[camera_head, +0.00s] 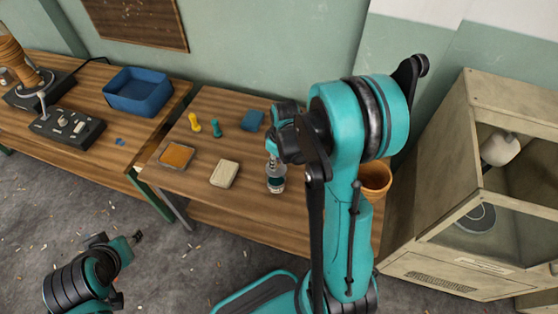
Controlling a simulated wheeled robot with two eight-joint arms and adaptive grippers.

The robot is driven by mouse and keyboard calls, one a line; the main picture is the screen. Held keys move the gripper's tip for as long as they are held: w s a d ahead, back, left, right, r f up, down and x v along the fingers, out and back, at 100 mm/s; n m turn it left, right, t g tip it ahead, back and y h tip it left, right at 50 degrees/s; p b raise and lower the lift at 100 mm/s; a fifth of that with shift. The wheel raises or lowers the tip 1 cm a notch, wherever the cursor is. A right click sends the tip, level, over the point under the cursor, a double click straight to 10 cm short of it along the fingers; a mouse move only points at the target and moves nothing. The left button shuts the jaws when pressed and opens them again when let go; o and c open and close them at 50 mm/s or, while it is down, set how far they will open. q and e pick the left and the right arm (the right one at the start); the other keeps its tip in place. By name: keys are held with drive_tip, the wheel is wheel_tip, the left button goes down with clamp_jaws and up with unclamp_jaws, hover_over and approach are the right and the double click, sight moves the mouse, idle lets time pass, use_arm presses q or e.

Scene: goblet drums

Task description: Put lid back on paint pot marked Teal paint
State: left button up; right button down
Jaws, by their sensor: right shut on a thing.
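A small paint pot (276,184) with a pale band and a dark lower part stands on the wooden table, near its front edge. Its label is too small to read. My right gripper (272,152) points down right over the pot, and is shut on what seems to be the lid. The lid itself is hidden by the fingers and the arm, so I cannot tell whether it touches the pot. My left gripper (136,238) is low at the left, away from the table and over the floor. Its fingers are too small to judge.
On the table (235,205) lie an orange-filled tray (176,155), a cream block (224,173), a yellow object (194,123), a teal object (217,128) and a blue block (252,120). A terracotta pot (375,178) and a beige cabinet (460,170) are at right.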

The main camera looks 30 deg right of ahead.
sight(277, 171)
drive_tip(key=shift+f+b, duration=2.35)
drive_tip(key=shift+f, duration=0.75)
drive_tip(key=shift+f+b, duration=0.1)
drive_tip(key=shift+b, duration=0.4)
drive_tip(key=c, duration=0.8)
unclamp_jaws()
drive_tip(key=shift+r+p, duration=2.75)
drive_tip(key=shift+r, duration=0.8)
clamp_jaws()
